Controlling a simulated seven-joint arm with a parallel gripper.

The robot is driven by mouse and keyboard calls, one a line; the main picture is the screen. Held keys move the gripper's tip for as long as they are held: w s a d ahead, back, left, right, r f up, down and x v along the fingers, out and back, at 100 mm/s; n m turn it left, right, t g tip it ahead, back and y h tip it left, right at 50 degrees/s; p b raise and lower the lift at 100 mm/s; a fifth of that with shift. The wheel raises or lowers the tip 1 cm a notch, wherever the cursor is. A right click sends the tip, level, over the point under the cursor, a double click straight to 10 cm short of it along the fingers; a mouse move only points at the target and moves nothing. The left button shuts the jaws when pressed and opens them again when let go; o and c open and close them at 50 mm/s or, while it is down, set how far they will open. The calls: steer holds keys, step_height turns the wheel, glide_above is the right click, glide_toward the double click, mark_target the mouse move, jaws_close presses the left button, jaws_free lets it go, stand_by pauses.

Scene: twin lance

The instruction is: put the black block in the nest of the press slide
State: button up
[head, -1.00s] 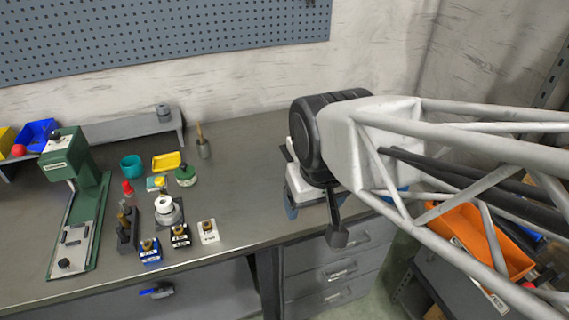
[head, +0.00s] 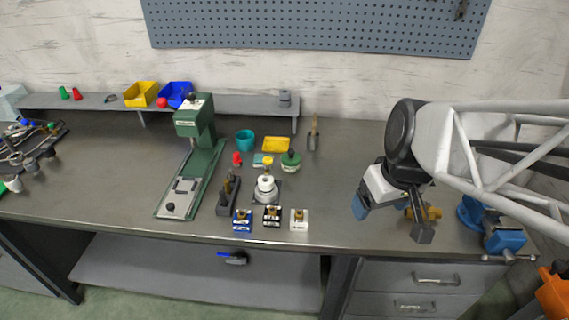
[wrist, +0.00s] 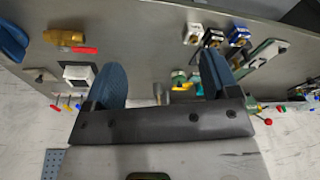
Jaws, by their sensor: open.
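The black block (head: 271,216) with a brass top stands upright on the bench between a blue block (head: 242,220) and a white block (head: 299,219). It also shows near the top of the wrist view (wrist: 213,38). The green press (head: 196,130) stands to the left. Its slide (head: 181,194) lies on the press base and looks free of any block; the nest is too small to make out clearly. My gripper (wrist: 162,72) is open and empty, with blue fingers. In the head view, it (head: 361,206) is right of the blocks, above the bench's front right part.
A dark stand (head: 228,195) and a grey fixture with a white ring (head: 266,188) stand just behind the blocks. A brass valve (head: 426,213) and a blue vise (head: 503,236) are at the right. The bench between the white block and my gripper is clear.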

steer(key=w+a+f+n+g+y, duration=0.1)
steer(key=w+a+f+n+y, duration=0.1)
steer(key=w+a+f+n, duration=0.55)
steer(key=n+g+y, duration=0.1)
steer(key=n, duration=0.5)
glide_above(275, 210)
steer(key=d, duration=0.2)
step_height(275, 210, down, 8)
steer(key=shift+f, duration=0.2)
steer(key=shift+x, duration=1.3)
steer(key=shift+x, duration=2.6)
steer(key=shift+d, duration=0.1)
